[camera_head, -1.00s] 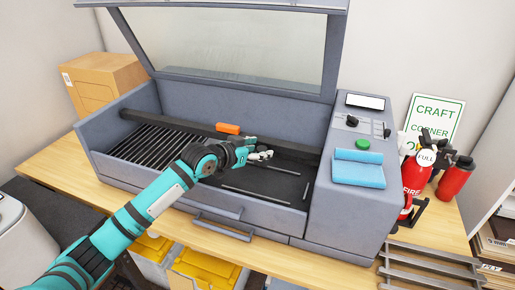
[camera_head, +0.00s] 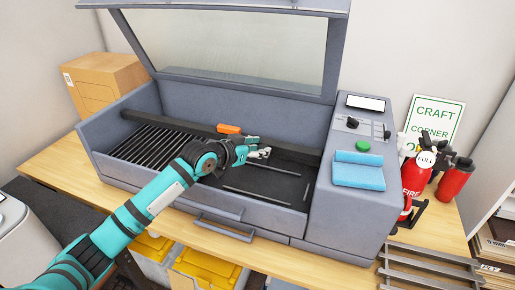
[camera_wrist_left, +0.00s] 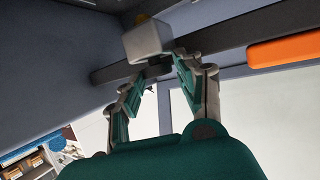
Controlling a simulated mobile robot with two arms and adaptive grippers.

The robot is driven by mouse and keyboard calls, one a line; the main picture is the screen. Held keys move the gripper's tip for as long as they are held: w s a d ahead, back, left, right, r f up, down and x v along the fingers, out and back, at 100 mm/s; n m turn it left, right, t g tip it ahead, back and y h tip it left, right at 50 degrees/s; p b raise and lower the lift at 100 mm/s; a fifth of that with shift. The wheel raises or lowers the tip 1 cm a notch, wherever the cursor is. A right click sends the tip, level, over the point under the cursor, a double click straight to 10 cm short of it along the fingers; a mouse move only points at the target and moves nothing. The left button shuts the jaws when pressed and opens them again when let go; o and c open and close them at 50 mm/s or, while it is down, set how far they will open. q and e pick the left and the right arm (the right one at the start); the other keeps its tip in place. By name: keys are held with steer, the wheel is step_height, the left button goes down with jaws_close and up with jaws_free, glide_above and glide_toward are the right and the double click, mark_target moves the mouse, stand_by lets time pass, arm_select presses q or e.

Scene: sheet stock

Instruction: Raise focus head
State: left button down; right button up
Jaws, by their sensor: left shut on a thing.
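The focus head seems to be a pale grey block (camera_wrist_left: 147,40) with a yellow piece on top, beside the dark rail in the left wrist view. A small dark part sits below the block, between my fingers. My left gripper (camera_wrist_left: 157,72) is shut on this head at its lower end. In the head view, my left gripper (camera_head: 260,152) is inside the open machine, just in front of the rail. There the gripper largely hides the head, and I cannot make out its exact height above the bed. My right gripper is not in view.
The grey machine (camera_head: 115,165) has its lid (camera_head: 225,45) up. An orange block (camera_head: 229,128) sits on the rail (camera_head: 195,126), left of my gripper. The slatted bed lies below. A control panel (camera_head: 365,125) and blue cloth (camera_head: 358,172) are at right, with red extinguishers (camera_head: 455,180) beyond.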

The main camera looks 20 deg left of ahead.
arm_select(q)
step_height(320, 180, up, 3)
steer(key=shift+d+f+p, duration=0.1)
steer(key=shift+p, duration=0.55)
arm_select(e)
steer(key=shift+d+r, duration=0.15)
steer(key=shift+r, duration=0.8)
arm_select(q)
steer(key=c, duration=1.2)
jaws_free()
steer(key=shift+o, duration=1.1)
steer(key=shift+d, duration=0.1)
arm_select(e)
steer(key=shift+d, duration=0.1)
arm_select(q)
steer(key=v, duration=1.2)
